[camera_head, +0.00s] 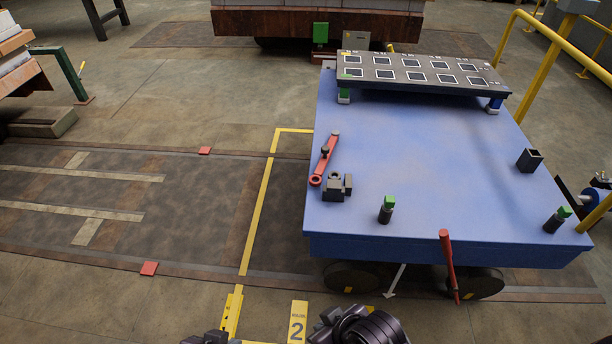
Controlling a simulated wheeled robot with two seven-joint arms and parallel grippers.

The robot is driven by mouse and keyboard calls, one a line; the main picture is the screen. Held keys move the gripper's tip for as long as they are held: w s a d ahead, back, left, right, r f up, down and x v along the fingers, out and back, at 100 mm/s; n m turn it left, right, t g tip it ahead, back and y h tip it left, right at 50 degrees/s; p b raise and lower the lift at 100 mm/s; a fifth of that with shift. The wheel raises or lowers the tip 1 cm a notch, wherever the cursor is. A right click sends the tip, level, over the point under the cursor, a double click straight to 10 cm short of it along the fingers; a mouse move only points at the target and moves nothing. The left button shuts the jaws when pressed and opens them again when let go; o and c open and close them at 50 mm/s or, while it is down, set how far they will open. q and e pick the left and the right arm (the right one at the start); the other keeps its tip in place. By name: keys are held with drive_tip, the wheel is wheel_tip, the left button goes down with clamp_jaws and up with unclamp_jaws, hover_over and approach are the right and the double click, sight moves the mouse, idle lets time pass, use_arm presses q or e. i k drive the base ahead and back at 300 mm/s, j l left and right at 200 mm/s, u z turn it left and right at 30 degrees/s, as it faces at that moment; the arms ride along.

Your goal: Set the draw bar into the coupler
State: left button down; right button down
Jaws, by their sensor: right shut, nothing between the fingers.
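A red draw bar (325,159) lies along the left edge of the blue cart top, with a ring at its near end. A dark block with upright parts, which looks like the coupler (338,188), sits just right of that ring. The ring lies beside the block; I cannot tell whether they touch. My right gripper (328,319) is at the bottom edge, in front of the cart, shut and empty, well apart from the bar. A dark piece of my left gripper (206,338) barely shows at the bottom edge; its fingers are hidden.
The blue cart (430,150) carries a dark rack (420,76) at the back, green-topped posts (387,209) and an open dark box (529,160). A red lever (448,262) stands at its front edge. Yellow rails (555,45) run at the right. The cart's middle is clear.

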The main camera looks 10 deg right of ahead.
sight(326, 150)
drive_tip(key=k+z, duration=0.25)
drive_tip(key=z, duration=0.25)
drive_tip(key=k+l+z, duration=0.15)
drive_tip(key=z, duration=0.35)
drive_tip(key=i+j+z, duration=0.15)
drive_tip(key=j+z, duration=0.8)
drive_tip(key=j, duration=0.3)
drive_tip(key=j+z, duration=0.5)
drive_tip(key=j, duration=0.15)
drive_tip(key=k+j, duration=0.1)
drive_tip(key=j, duration=1.45)
drive_tip(key=k+j, duration=0.15)
drive_tip(key=j, duration=0.6)
drive_tip(key=k+j, duration=0.1)
drive_tip(key=j, duration=0.7)
